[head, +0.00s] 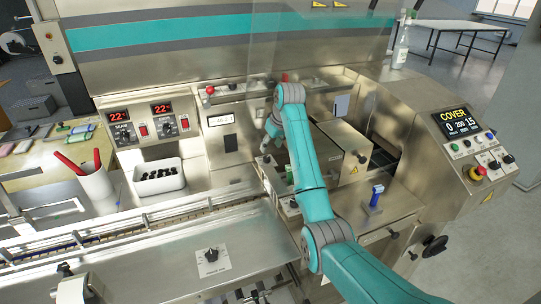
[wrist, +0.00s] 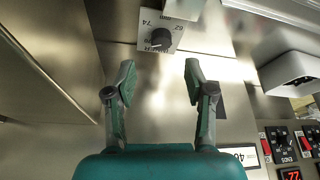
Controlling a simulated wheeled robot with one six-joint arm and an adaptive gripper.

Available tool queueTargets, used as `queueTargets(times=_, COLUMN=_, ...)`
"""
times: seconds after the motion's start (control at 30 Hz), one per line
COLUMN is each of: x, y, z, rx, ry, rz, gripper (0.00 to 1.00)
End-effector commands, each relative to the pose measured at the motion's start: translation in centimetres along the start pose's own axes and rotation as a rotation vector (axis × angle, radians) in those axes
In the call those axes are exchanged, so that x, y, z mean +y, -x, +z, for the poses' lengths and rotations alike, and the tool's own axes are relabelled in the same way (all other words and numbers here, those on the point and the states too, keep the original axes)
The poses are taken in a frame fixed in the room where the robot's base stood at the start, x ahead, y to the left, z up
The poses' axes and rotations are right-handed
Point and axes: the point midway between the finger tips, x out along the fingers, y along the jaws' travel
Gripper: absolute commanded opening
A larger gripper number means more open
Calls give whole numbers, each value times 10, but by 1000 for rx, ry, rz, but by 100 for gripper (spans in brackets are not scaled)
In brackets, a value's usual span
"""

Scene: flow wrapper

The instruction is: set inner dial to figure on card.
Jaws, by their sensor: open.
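A black round dial (wrist: 161,40) sits on a pale plate with printed figures, including 74 and 62, at the top of the wrist view. My gripper (wrist: 160,75) is open and empty, its two fingers spread on either side below the dial and apart from it. The dial's pointer setting is too small to read. A white card-like label (wrist: 243,156) with dark figures shows at the lower right, cut off by my gripper body. It also shows in the head view (head: 221,119), its figures too small to read surely. My gripper (head: 270,138) is inside the machine in the head view.
Another black knob (head: 211,254) is on the front deck. Red displays (head: 119,115) and a white bin of black parts (head: 159,178) stand left. A metal box (head: 343,150) and blue-handled part (head: 376,196) are right of my arm. A clear guard hangs above.

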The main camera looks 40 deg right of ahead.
Motion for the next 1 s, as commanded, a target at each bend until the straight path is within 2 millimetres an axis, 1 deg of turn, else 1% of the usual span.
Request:
queueTargets(times=0.03, x=-1, y=-11, z=1, rx=-4, ry=0, rz=-2, gripper=54)
queueTargets(times=0.2, x=-1, y=-40, z=1, rx=-3, ry=0, rz=-2, gripper=54)
queueTargets(times=0.4, x=0, y=-61, z=1, rx=-2, ry=0, rz=-1, gripper=54)
queueTargets(times=0.57, x=0, y=-67, z=0, rx=0, ry=0, rz=-1, gripper=54)
queueTargets(times=0.8, x=0, y=-67, z=0, rx=0, ry=0, rz=0, gripper=54)
queueTargets(times=0.83, x=0, y=-67, z=0, rx=0, ry=0, rz=0, gripper=49)
queueTargets(times=0.87, x=0, y=-67, z=0, rx=0, ry=0, rz=0, gripper=41)
queueTargets(times=0.9, x=0, y=-67, z=0, rx=0, ry=0, rz=0, gripper=31)
queueTargets(times=0.97, x=0, y=-67, z=0, rx=0, ry=0, rz=0, gripper=16)
queueTargets(times=1.0, x=0, y=-67, z=0, rx=0, ry=0, rz=0, gripper=6)
